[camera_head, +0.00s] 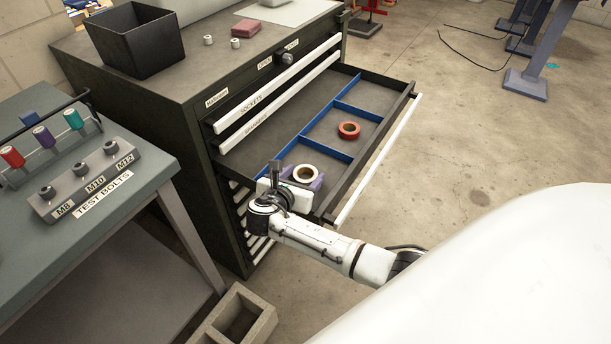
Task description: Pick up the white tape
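The white tape (306,173) is a white roll with a tan centre. It is at the near end of the open drawer (259,167), close to a purple thing (318,184) that is partly hidden; I cannot tell whether they touch. My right gripper (276,174) is at the near end of the drawer, just left of the tape in the picture. Its dark finger part points up, and the finger gap does not show clearly. My white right arm comes in from the lower right. My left gripper is out of view.
A red tape roll (349,129) lies in another compartment, beyond a blue divider (325,149). The drawer's white front handle (378,160) borders open floor. A cabinet with a black bin (137,42) stands behind. A bolt test bench (150,172) is at left.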

